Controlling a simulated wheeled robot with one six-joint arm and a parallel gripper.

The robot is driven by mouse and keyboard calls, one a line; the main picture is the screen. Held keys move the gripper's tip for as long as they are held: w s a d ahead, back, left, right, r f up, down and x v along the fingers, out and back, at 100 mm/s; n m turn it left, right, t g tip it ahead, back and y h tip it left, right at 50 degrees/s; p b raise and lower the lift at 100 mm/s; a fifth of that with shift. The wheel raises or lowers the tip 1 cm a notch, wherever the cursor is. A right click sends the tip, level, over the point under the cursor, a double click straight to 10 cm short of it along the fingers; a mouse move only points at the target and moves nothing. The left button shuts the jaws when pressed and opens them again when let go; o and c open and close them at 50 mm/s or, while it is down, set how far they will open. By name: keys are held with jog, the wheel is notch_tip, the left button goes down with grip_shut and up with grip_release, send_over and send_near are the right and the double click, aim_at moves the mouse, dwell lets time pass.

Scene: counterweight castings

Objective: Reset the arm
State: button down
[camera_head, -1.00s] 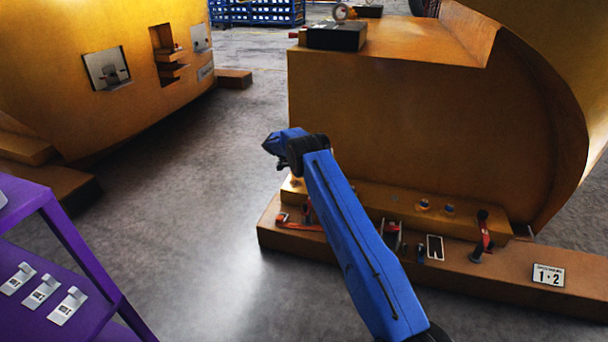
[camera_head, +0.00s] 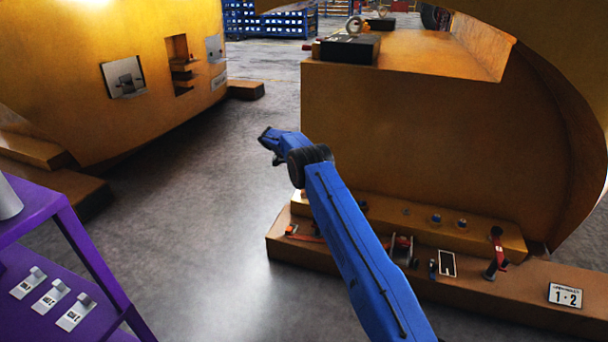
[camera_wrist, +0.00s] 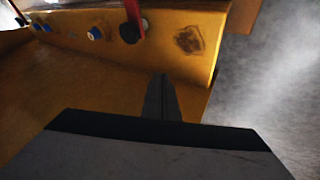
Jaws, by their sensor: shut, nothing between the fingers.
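My blue arm reaches up from the bottom right of the head view, in front of the orange casting. Its far end points left over the open floor, and the fingers there are too small to make out. In the wrist view my gripper (camera_wrist: 162,88) shows as a narrow dark pair of fingers, closed together and empty. Behind the fingers is an orange ledge (camera_wrist: 195,40) with a red-handled lever (camera_wrist: 132,24) and blue knobs (camera_wrist: 95,33). The fingers seem clear of them, though the distance is hard to judge.
The orange casting (camera_head: 400,125) stands right, its base (camera_head: 510,290) carrying small fittings and a "1·2" plate (camera_head: 565,295). Another yellow casting (camera_head: 60,80) stands left. A purple shelf (camera_head: 75,235) with several labelled clips is at lower left. Grey floor (camera_head: 200,220) lies free between.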

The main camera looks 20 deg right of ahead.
jog(key=s+r+n+t+y, duration=0.1)
jog(key=s+r, duration=0.6)
jog(key=r, duration=0.4)
jog(key=s+a+r+n+y, duration=0.1)
jog(key=s+r, duration=0.5)
jog(key=r, duration=0.4)
jog(key=s+r+n+t+y, duration=0.1)
jog(key=s+r, duration=0.6)
jog(key=r, duration=0.4)
jog(key=s+r+n+y, duration=0.1)
jog(key=s+r+n, duration=0.1)
jog(key=s+r, duration=0.7)
jog(key=s+a+r+n+t+y, duration=0.1)
jog(key=s, duration=1.3)
jog(key=s+a+r+n+y, duration=0.1)
jog(key=s+a, duration=0.1)
jog(key=s, duration=1.2)
jog(key=s+f, duration=0.3)
jog(key=s, duration=0.4)
jog(key=s+a+f+n+t+y, duration=0.1)
jog(key=s+f, duration=0.2)
jog(key=s, duration=0.5)
jog(key=s+a+f+n+t, duration=0.1)
jog(key=s+f, duration=0.2)
jog(key=s, duration=0.4)
jog(key=shift+s+a+f, duration=0.25)
jog(key=shift+s+f, duration=0.05)
jog(key=shift+s, duration=0.1)
